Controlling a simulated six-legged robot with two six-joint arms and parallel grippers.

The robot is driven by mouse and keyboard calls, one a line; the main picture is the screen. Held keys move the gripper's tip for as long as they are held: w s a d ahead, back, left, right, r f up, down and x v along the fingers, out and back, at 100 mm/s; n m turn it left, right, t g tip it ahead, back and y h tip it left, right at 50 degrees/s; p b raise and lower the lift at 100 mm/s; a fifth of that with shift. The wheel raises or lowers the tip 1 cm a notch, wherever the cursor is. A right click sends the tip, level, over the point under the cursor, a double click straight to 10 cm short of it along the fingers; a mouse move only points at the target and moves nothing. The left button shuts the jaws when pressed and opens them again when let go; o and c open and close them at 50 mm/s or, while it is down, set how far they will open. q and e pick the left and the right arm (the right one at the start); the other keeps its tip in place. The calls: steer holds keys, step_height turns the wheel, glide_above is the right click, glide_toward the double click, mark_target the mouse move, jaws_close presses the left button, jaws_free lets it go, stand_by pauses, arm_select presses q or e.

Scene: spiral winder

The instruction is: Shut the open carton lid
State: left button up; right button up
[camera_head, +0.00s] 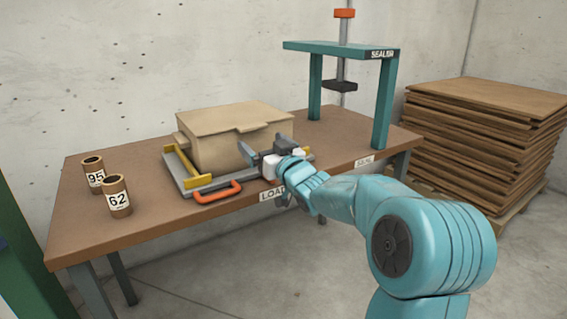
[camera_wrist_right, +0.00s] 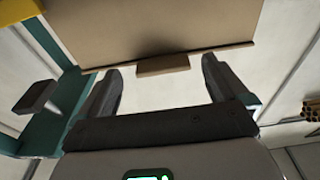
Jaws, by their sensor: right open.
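A tan cardboard carton (camera_head: 215,152) sits in a grey tray on the table. Its lid (camera_head: 235,117) lies across the top, and I cannot tell whether it is fully down. A small tab (camera_head: 252,127) sticks out at the lid's front edge. My right gripper (camera_head: 262,147) is open and empty at the carton's front right. My left gripper is not in view.
The grey tray (camera_head: 197,182) has yellow guides and an orange handle (camera_head: 217,193). Two numbered tubes (camera_head: 117,196) stand at the table's left. A teal sealer press (camera_head: 340,48) stands at the right end. Stacked cardboard sheets (camera_head: 490,130) are beyond.

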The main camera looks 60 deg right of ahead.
steer(key=p+v, duration=0.1)
steer(key=v, duration=1)
steer(key=shift+s+a+f, duration=0.15)
steer(key=shift+s+f, duration=0.1)
steer(key=shift+s, duration=0.05)
steer(key=w+a+f+g+y, duration=0.2)
steer(key=w+a+f, duration=0.2)
steer(key=f, duration=0.5)
steer(key=w+a+f+m+g+y, duration=0.15)
steer(key=w+a+f, duration=0.25)
steer(key=f, duration=0.5)
steer(key=w+a+f+n+g+y, duration=0.1)
steer(key=w+a+f+g+y, duration=0.2)
steer(key=f, duration=0.6)
steer(key=s+a+f+n+g+y, duration=0.1)
steer(key=s+a+f+g+y, duration=0.15)
steer(key=a+f, duration=0.65)
steer(key=s+a+f+n+g+y, duration=0.1)
steer(key=s+a+f+g+y, duration=0.15)
steer(key=a+f, duration=0.7)
steer(key=s+a+f+n+g+y, duration=0.2)
steer(key=s+a+f+g, duration=0.3)
steer(key=s+a, duration=0.6)
step_height(320, 180, up, 31)
steer(key=a+p, duration=0.2)
steer(key=p, duration=2.9)
